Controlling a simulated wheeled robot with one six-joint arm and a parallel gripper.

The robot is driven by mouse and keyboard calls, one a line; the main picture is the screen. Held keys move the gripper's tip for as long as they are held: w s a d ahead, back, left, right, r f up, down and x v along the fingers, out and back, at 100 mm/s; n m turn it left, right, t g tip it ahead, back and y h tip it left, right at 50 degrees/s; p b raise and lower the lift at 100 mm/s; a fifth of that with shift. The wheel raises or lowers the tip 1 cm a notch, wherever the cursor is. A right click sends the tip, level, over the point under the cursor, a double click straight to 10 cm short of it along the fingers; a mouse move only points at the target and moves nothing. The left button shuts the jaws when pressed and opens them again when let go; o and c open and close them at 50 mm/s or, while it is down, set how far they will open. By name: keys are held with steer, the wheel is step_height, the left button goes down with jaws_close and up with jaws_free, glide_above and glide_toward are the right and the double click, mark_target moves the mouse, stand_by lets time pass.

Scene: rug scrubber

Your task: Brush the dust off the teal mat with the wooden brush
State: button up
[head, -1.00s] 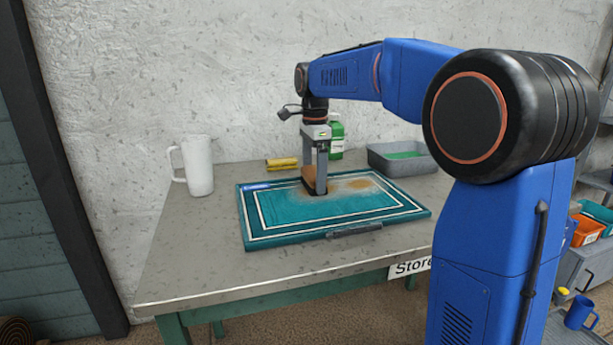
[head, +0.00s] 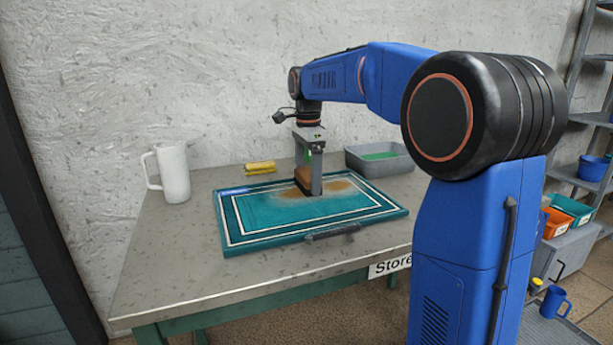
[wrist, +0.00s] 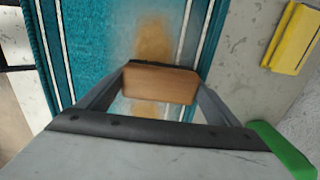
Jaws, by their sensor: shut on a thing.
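The teal mat (head: 262,228) with white border lines lies on the table. Brown dust (head: 342,186) shows on its back part, on both sides of my gripper. The dust also shows in the wrist view (wrist: 153,40). My gripper (head: 310,190) points down over the mat's back middle. It is shut on the wooden brush (wrist: 160,83), whose block sits between the two fingers in the wrist view. The brush is low at the mat among the dust; its bristles are mostly hidden, so contact is hard to tell.
A white mug (head: 172,172) stands at the table's left. A yellow block (head: 260,168) lies behind the mat, and a grey tray (head: 380,160) with green inside is at back right. A dark bar (head: 332,232) lies at the mat's front edge. The front left tabletop is clear.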

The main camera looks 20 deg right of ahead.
steer(key=shift+a, duration=3.9)
steer(key=shift+d+r, duration=0.1)
steer(key=shift+d, duration=1.95)
steer(key=shift+d+f, duration=0.2)
steer(key=shift+d, duration=1.85)
steer(key=shift+a+r, duration=0.1)
steer(key=shift+a, duration=4.05)
steer(key=shift+r, duration=0.1)
steer(key=shift+r, duration=2.25)
steer(key=shift+d, duration=0.1)
